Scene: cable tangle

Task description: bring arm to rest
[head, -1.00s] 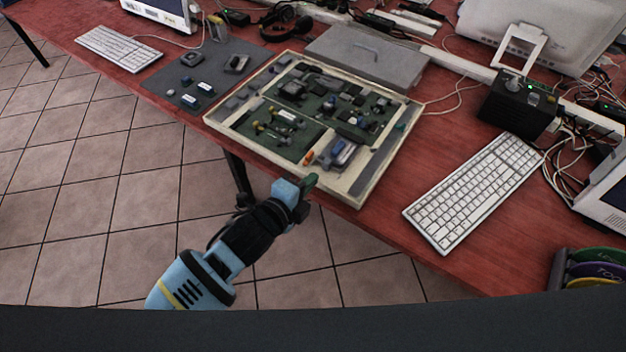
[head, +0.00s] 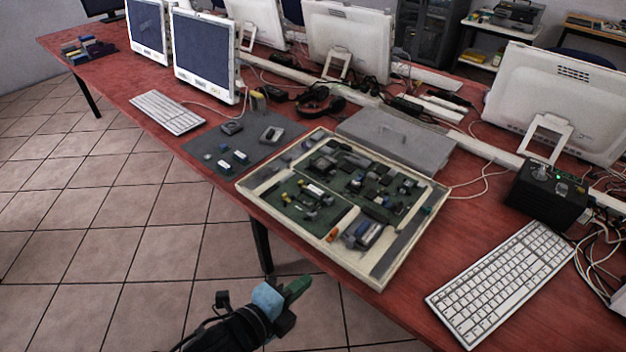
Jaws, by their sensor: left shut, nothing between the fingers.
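My left gripper (head: 292,290) shows at the bottom middle of the head view, with green fingertips and a light-blue body. It is shut and empty, in front of the table's front edge and over the tiled floor as seen. It is apart from the shallow cream-framed tray (head: 375,281), which holds circuit boards and small parts on the red table (head: 405,300). My right gripper is not in view.
A white keyboard (head: 502,283) lies right of the tray and another (head: 167,112) lies far left. A grey mat (head: 205,145) with small parts, a grey flat case (head: 397,138), a black box (head: 545,197) and loose cables (head: 600,250) lie around. The tiled floor (head: 150,250) at left is clear.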

